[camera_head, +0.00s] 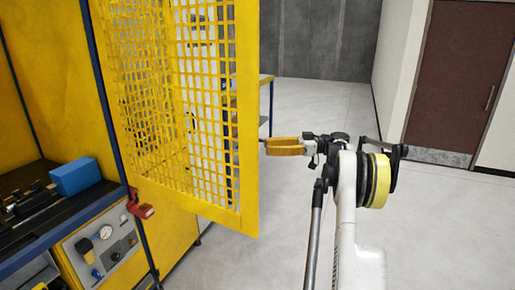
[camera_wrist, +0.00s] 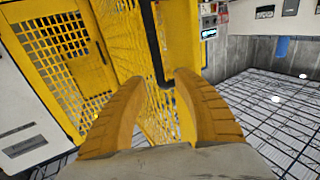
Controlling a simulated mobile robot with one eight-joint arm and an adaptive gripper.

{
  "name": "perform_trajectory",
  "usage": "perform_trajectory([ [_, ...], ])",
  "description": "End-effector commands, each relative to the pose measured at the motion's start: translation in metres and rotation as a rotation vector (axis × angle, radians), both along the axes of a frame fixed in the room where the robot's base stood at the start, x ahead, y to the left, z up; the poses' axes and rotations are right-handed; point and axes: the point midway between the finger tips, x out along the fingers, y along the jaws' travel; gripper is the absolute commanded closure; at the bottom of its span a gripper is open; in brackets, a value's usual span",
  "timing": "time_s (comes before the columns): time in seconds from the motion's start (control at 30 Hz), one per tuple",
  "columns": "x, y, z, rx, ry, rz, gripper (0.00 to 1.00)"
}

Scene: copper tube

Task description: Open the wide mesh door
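The yellow mesh door (camera_head: 249,120) stands in the left half of the head view, its solid right edge towards my gripper. It appears to stand out at an angle from the machine's dark post. My gripper (camera_head: 267,146) is just right of that edge; whether they touch is unclear. In the wrist view, my gripper's two ridged yellow fingers (camera_wrist: 160,82) are spread apart. Yellow mesh (camera_wrist: 158,115) shows between them. A dark bent bar (camera_wrist: 161,75), possibly a handle, reaches down between the fingertips; I see no grip on it.
The machine's bench (camera_head: 75,212) with a blue block (camera_head: 75,176) and a gauge panel (camera_head: 100,246) lies left of the door. A red latch-like part (camera_head: 140,206) sits on the post. Clear floor (camera_head: 300,110) extends behind my arm towards a brown door (camera_head: 455,80).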

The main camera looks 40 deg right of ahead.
Motion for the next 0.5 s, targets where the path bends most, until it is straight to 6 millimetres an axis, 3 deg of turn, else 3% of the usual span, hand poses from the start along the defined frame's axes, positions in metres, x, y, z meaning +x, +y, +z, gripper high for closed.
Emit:
perform_trajectory([
  [0.2, -0.027, -0.039, 0.000, 0.000, 0.000, -0.003, 0.64],
  [0.5, -0.041, -0.056, 0.000, -0.001, 0.001, -0.001, 0.64],
])
